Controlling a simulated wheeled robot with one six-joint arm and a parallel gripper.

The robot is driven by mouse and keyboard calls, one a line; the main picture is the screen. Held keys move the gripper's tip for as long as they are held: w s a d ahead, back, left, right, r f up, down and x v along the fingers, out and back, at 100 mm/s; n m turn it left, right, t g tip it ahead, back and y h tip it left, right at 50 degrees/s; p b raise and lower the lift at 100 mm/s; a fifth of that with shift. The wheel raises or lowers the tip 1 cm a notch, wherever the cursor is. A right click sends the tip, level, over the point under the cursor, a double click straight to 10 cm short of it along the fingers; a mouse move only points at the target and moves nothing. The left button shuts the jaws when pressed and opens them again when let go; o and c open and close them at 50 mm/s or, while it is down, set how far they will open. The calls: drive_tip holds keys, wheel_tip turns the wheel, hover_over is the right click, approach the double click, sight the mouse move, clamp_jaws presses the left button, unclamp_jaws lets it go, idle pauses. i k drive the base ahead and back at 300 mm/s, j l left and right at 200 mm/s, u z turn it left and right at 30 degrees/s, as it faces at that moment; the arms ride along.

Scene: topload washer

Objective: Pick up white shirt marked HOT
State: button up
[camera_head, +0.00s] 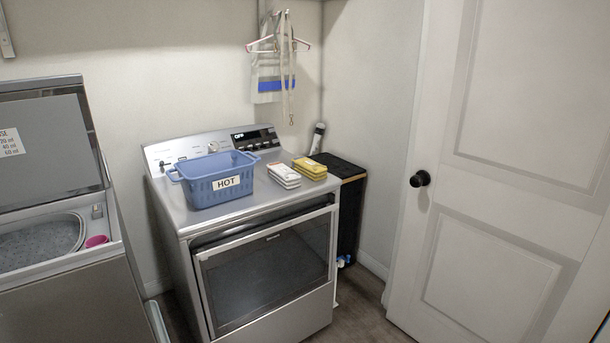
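The only HOT sign that I can read is on the front of a blue plastic basket (217,178), which stands on the dryer top. I see no shirt for certain, and the basket's inside is mostly hidden by its front wall. A small stack of white items (284,175) lies on the dryer top just right of the basket; I cannot tell whether it is cloth. A white cloth with a blue stripe (268,82) hangs on the back wall by a hanger. My gripper is not in view.
The silver dryer (260,216) has its dark glass front door shut. A stack of yellow items (310,167) sits on its right side. A top-load washer (62,245) with lid up and a pink cup (97,241) is at left. A black bin (350,205) and white door (500,180) are at right.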

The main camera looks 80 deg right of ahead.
sight(288, 178)
drive_tip(key=z, duration=2.45)
